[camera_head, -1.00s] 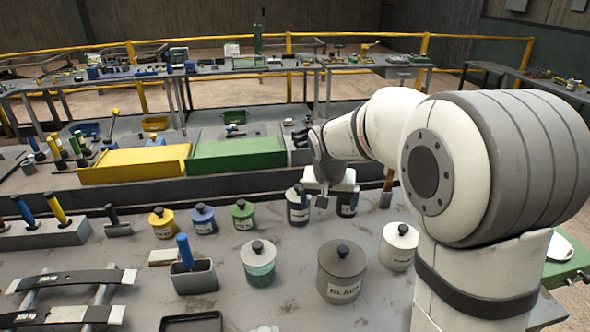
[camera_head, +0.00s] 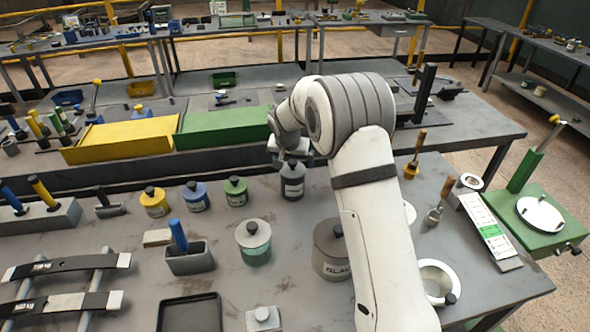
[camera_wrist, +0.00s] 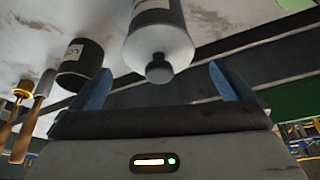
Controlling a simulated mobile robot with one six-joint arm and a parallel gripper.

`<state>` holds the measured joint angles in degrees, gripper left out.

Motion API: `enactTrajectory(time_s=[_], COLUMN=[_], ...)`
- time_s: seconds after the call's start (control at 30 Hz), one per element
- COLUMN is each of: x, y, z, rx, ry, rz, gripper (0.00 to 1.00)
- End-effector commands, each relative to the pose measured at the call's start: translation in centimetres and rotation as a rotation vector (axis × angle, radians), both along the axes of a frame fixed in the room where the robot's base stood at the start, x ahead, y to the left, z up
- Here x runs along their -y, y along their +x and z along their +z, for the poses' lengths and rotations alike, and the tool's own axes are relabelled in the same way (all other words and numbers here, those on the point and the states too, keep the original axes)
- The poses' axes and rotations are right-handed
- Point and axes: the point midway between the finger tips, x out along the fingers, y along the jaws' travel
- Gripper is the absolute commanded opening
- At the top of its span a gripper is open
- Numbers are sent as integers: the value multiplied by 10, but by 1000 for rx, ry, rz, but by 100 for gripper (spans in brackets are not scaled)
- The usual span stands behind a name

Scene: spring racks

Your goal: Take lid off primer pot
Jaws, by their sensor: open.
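A grey pot (camera_head: 292,186) with a lid stands upright near the back edge of the bench. In the wrist view the same pot (camera_wrist: 160,14) shows its lid (camera_wrist: 158,48) with a round knob (camera_wrist: 158,70) facing my gripper. Its label is not legible, so I cannot confirm from lettering that it is the primer pot. My gripper (camera_wrist: 163,84) is open, its two blue fingers apart on either side of the knob's line, holding nothing. In the head view my gripper (camera_head: 291,152) is just above the pot; its fingertips are not clear there.
A dark labelled pot (camera_wrist: 80,64) and wooden-handled brushes (camera_wrist: 28,118) stand beside it. Green (camera_head: 236,191), blue (camera_head: 195,196) and yellow (camera_head: 154,202) pots are to the left. A teal pot (camera_head: 254,243) and a larger grey pot (camera_head: 328,250) are nearer. My arm hides bench to the right.

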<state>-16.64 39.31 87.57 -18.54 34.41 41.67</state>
Motion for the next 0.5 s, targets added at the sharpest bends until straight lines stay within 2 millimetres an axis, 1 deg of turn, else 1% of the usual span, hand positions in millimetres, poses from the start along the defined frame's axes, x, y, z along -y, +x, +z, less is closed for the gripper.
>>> enactTrajectory(time_s=[0.03,0.1,0.17,0.4,0.5], x=[2,2,2,1,1], y=[1,5,7,9,8], z=[-10,-20,-25,-26,-26], rx=[-3,-3,-2,0,0], ry=[-1,0,1,1,0], rz=[1,2,2,4,4], gripper=[100,100,100,100,92])
